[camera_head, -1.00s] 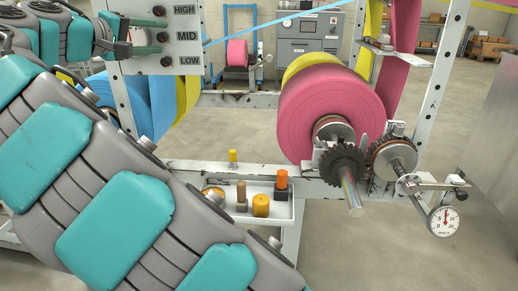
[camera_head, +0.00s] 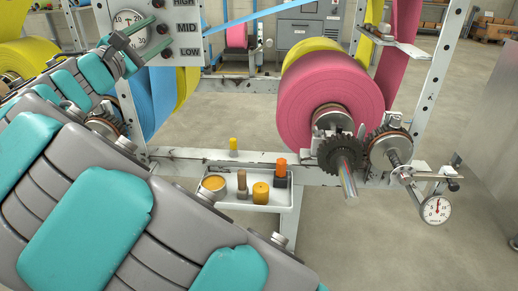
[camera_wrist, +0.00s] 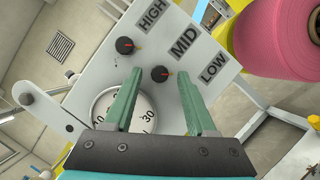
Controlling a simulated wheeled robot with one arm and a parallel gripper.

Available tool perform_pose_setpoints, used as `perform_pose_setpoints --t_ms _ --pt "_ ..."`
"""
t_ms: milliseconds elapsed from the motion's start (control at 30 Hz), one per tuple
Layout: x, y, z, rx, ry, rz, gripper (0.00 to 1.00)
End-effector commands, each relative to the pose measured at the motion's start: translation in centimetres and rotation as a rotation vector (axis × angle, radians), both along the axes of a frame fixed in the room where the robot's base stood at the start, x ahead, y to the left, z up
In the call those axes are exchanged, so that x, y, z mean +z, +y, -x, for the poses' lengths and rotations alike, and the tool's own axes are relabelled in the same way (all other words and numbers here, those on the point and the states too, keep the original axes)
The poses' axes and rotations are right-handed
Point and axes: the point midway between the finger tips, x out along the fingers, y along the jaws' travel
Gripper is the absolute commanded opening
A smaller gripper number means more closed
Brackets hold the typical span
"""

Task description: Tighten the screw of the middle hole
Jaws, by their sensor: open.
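A light grey panel (camera_wrist: 100,73) carries black knob-like screws beside the labels HIGH, MID and LOW. In the wrist view the MID screw (camera_wrist: 160,73), with a red mark, shows between the fingertips of my gripper (camera_wrist: 159,72). The green fingers are apart, with nothing held, and no contact with the screw is visible. The HIGH screw (camera_wrist: 124,45) is up and left of it. The LOW screw is hidden in the wrist view but shows in the head view (camera_head: 169,54). There my gripper (camera_head: 143,45) is at the panel's left part, beside the MID screw (camera_head: 163,30).
A round dial (camera_wrist: 125,105) sits on the panel, partly behind the left finger. A pink roll (camera_head: 325,105) with gears stands to the right. A white tray (camera_head: 272,207) with small coloured parts is below. A small gauge (camera_head: 436,210) hangs at the right.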

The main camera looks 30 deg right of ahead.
Motion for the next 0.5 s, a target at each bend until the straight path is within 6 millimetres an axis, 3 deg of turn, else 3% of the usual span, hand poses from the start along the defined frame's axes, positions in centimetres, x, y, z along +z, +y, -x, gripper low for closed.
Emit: perform_pose_setpoints --t_ms 167,500 --pt "-0.1 0.2 0.3 0.001 0.080 0.109 0.56" --pt "-1.5 4.6 3.6 0.000 0.071 0.103 0.56"
